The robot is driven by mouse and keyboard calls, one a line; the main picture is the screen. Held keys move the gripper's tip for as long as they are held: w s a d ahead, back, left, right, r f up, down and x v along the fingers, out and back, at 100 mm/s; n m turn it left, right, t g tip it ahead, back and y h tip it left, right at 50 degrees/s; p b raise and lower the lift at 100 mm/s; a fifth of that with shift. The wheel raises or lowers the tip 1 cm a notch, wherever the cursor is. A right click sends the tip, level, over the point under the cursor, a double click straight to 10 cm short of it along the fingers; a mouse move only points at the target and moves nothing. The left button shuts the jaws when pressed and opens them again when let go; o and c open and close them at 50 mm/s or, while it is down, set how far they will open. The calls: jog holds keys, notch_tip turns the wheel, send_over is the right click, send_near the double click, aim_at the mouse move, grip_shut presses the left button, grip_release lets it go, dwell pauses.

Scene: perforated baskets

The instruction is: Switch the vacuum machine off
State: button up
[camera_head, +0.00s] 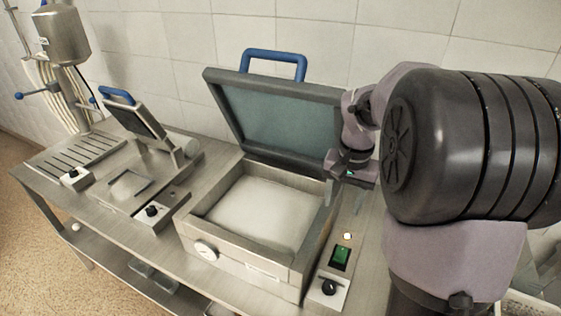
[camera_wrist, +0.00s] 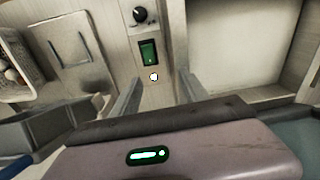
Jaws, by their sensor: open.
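The vacuum machine (camera_head: 195,226) stands in the middle of the head view with its dark lid (camera_head: 232,108) raised. On the panel to its right are a green rocker switch (camera_head: 341,256), a black knob (camera_head: 329,287) and a small bright lamp (camera_head: 348,236). My gripper (camera_head: 343,198) is open and empty above the counter, behind the lamp and switch. In the wrist view the green switch (camera_wrist: 149,52), knob (camera_wrist: 140,15) and glowing lamp (camera_wrist: 154,77) show ahead, between and beyond the open fingers (camera_wrist: 156,92). I see no contact with the switch.
The raised lid with its blue handle (camera_head: 262,52) stands just left of my wrist. A smaller machine with a blue handle (camera_head: 117,95) and another with a metal canister (camera_head: 62,36) stand further left on the metal counter. A tiled wall (camera_head: 330,38) is behind.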

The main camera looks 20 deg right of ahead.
aim_at(343, 248)
jog(key=shift+m+g, duration=0.3)
jog(key=d+f+b, duration=0.1)
jog(key=f+b, duration=0.1)
jog(key=f, duration=0.4)
jog(key=d+f+b, duration=0.1)
jog(key=f, duration=0.5)
jog(key=d+f+b, duration=0.1)
jog(key=f+b, duration=0.1)
jog(key=f, duration=0.5)
jog(key=shift+s+d+f+b, duration=0.1)
jog(key=shift+d+b, duration=0.2)
